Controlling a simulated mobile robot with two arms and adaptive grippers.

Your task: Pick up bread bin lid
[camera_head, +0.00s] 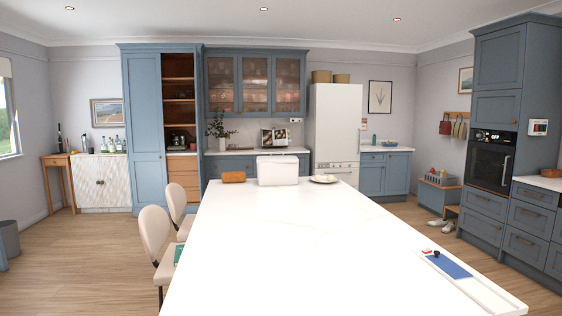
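A white box-shaped bin (278,172), which looks like the bread bin, stands at the far end of the long white island. Its upper part looks like a lid resting on it, but the seam is too small to make out clearly. Neither of my grippers shows in the head view.
An orange-brown loaf-like object (233,177) lies left of the bin, and a plate (324,179) lies to its right. A white tray with a blue panel (447,264) lies at the island's (290,250) near right. The island's middle is clear. Two chairs (156,237) stand along its left side.

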